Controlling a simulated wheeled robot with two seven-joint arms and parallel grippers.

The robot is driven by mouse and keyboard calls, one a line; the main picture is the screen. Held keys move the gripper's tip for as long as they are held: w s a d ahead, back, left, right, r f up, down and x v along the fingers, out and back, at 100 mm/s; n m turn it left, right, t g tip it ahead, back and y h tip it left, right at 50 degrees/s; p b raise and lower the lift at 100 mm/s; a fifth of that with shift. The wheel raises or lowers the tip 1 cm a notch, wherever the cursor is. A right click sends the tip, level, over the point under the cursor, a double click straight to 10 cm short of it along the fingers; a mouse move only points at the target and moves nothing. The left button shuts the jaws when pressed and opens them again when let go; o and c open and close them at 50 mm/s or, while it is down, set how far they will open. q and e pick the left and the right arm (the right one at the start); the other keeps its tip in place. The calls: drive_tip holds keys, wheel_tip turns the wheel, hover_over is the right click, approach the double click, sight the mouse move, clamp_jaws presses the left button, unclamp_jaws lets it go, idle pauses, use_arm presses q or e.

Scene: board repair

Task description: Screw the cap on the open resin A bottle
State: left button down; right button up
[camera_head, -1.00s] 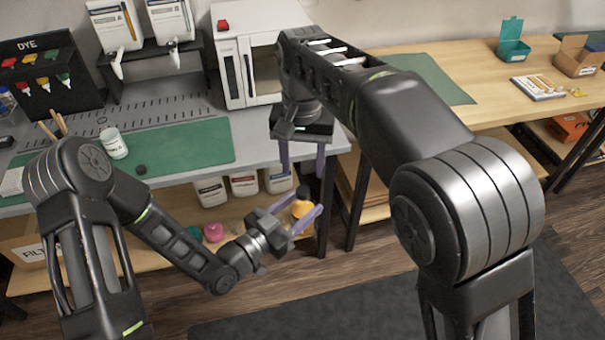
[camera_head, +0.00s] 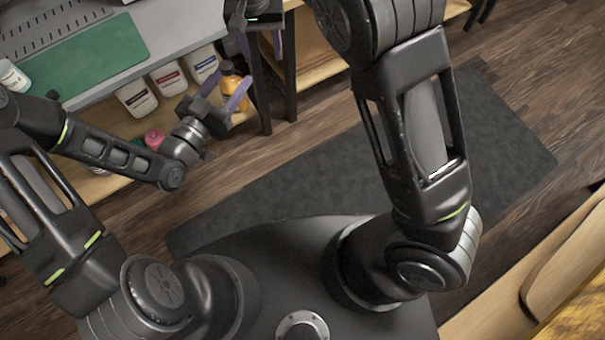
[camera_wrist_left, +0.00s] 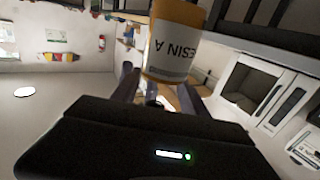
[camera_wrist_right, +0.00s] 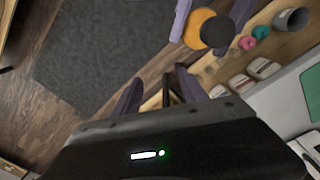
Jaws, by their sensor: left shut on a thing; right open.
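The amber resin A bottle (camera_head: 231,84) is held off the floor in front of the workbench. Its white label, partly reading "ESIN A", shows in the left wrist view (camera_wrist_left: 168,66). My left gripper (camera_head: 237,90) is shut around it. In the right wrist view the orange bottle (camera_wrist_right: 193,30) has a dark round top (camera_wrist_right: 217,32); I cannot tell whether this is a cap. My right gripper (camera_head: 260,42) is open and empty, fingers down, a little above and beyond the bottle. A small dark round thing (camera_head: 52,94), perhaps a cap, lies by the green mat's front edge.
The green mat (camera_head: 95,55) lies on the grey bench. A white jar (camera_head: 12,76) stands at its left. Several white containers (camera_head: 137,98) and a pink item (camera_head: 154,138) sit on the shelf below. A dark floor mat (camera_head: 490,140) lies in clear floor.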

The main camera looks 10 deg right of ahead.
drive_tip(key=s+d+f+y, duration=0.1)
drive_tip(key=s+d+f, duration=0.25)
drive_tip(key=f, duration=0.65)
drive_tip(key=s+d+f, duration=0.3)
drive_tip(key=s+f, duration=0.1)
drive_tip(key=f, duration=0.6)
drive_tip(key=s+a+f+y, duration=0.1)
drive_tip(key=s+f, duration=0.3)
drive_tip(key=s, duration=0.5)
drive_tip(key=s+a+f+y, duration=0.2)
drive_tip(key=s+f, duration=0.2)
drive_tip(key=s, duration=0.6)
drive_tip(key=shift+t+y, duration=0.3)
drive_tip(key=shift+t, duration=0.1)
drive_tip(key=shift+w, duration=0.1)
